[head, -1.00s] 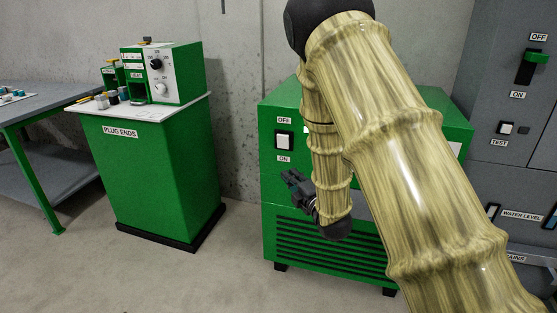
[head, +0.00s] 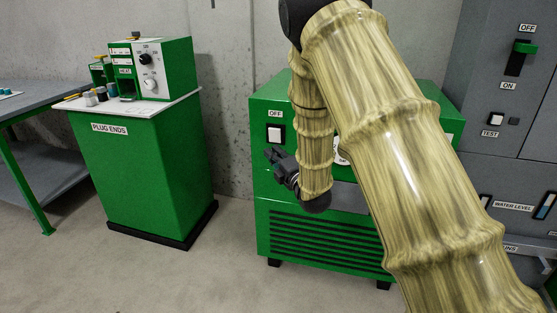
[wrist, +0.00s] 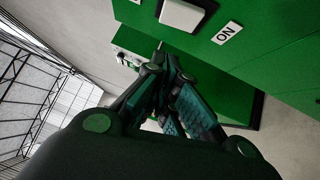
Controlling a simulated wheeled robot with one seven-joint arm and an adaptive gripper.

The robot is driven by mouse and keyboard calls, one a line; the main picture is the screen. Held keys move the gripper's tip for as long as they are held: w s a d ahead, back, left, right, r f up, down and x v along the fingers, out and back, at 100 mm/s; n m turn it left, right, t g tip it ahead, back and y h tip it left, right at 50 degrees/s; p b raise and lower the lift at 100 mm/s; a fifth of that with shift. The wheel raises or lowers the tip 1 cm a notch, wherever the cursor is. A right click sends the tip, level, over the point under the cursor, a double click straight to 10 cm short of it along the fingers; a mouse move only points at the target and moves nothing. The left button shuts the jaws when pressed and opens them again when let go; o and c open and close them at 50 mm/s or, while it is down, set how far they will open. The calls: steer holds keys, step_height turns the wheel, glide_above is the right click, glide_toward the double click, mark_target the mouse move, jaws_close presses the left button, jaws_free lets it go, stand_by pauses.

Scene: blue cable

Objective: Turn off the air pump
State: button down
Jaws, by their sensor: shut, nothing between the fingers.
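A green cabinet (head: 272,226) with a white rocker switch (head: 275,134) on its front face stands in the middle of the head view. No air pump name is readable on it. An OFF label (head: 275,114) sits above the switch. My gripper (head: 271,157) is shut and empty, just below the switch in the head view, hiding the ON label there. In the wrist view the switch (wrist: 183,14) and the ON label (wrist: 227,33) are at the top, above the closed fingers (wrist: 160,62). I cannot tell whether the fingers touch the panel.
A green PLUG ENDS stand (head: 145,170) with a heater box (head: 165,70) is to the left, beside a grey table (head: 40,105). Floor (head: 190,275) is clear in front.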

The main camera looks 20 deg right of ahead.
mark_target(271, 139)
steer(key=shift+w+d+r+b, duration=0.15)
steer(key=shift+w+d+r, duration=0.1)
steer(key=shift+w, duration=1.05)
steer(key=shift+w+d+r+b, duration=0.1)
steer(key=shift+w+d+b, duration=0.1)
steer(key=shift+w, duration=1.1)
steer(key=shift+w+d+r+b, duration=0.15)
steer(key=shift+w+d+r, duration=0.1)
steer(key=shift+w, duration=1.05)
